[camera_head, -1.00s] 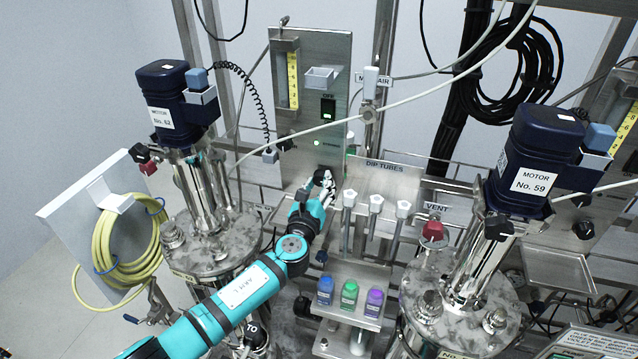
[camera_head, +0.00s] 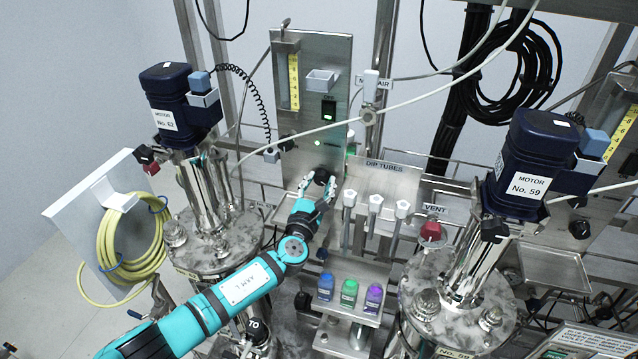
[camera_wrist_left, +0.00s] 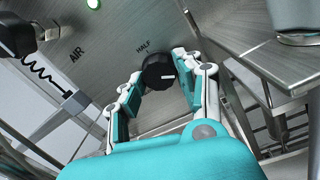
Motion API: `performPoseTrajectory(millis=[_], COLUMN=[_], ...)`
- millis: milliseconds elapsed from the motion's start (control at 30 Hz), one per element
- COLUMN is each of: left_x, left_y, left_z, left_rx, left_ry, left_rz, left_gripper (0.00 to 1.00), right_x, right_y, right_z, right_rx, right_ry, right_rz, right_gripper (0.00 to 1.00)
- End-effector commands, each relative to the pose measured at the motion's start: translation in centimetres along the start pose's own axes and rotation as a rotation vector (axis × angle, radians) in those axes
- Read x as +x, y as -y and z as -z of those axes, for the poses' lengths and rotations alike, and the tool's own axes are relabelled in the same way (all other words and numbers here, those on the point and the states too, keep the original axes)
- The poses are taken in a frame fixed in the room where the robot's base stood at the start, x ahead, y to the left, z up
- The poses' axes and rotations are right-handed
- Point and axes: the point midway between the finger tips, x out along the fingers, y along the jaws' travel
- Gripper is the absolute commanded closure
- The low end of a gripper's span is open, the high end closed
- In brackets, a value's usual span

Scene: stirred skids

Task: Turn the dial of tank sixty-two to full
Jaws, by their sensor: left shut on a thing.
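The black dial (camera_head: 323,175) sits low on the steel panel (camera_head: 308,105) to the right of the motor marked No. 62 (camera_head: 178,100). In the left wrist view the dial (camera_wrist_left: 158,72) shows a short white mark on its right part. The word HALF is printed above and left of it. My left gripper (camera_head: 318,183) is shut on the dial, one finger on each side; in the left wrist view the fingers (camera_wrist_left: 160,88) flank it. Other markings around the dial are hidden or out of view. My right gripper is not in view.
A DIP TUBES bracket (camera_head: 388,178) with white-capped tubes stands close right of my gripper. Blue, green and purple bottles (camera_head: 349,292) sit on a shelf below. The No. 59 motor (camera_head: 533,160) stands at right. A hose crosses in front of the panel.

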Motion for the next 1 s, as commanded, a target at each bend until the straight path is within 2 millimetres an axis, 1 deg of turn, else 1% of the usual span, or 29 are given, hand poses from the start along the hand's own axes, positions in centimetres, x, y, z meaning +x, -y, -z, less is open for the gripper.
performPoseTrajectory(millis=[33, 500, 533, 667, 700, 1000], left_x=[-0.11, -0.12, -0.12, -0.1, -0.08, -0.21], left_y=[0.1, 0.13, 0.13, 0.1, 0.09, 0.03], left_z=[0.31, 0.35, 0.35, 0.28, 0.24, 0.14], left_rx=[0.009, 0.022, 0.022, 0.021, 0.021, 0.019], left_ry=[-0.005, -0.004, -0.004, -0.003, -0.002, -0.001], left_rz=[0.003, 0.004, 0.004, 0.003, 0.003, 0.002], left_gripper=[0.97, 0.97, 0.62, 0.45, 0.42, 0.42], right_x=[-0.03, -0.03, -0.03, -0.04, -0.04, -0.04], right_y=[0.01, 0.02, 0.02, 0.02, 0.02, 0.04], right_z=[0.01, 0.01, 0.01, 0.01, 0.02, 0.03], right_rx=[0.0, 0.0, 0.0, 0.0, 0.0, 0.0], right_ry=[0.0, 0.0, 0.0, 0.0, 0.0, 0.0], right_rz=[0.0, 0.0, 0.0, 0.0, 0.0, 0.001], right_gripper=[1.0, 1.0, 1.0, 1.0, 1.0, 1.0])
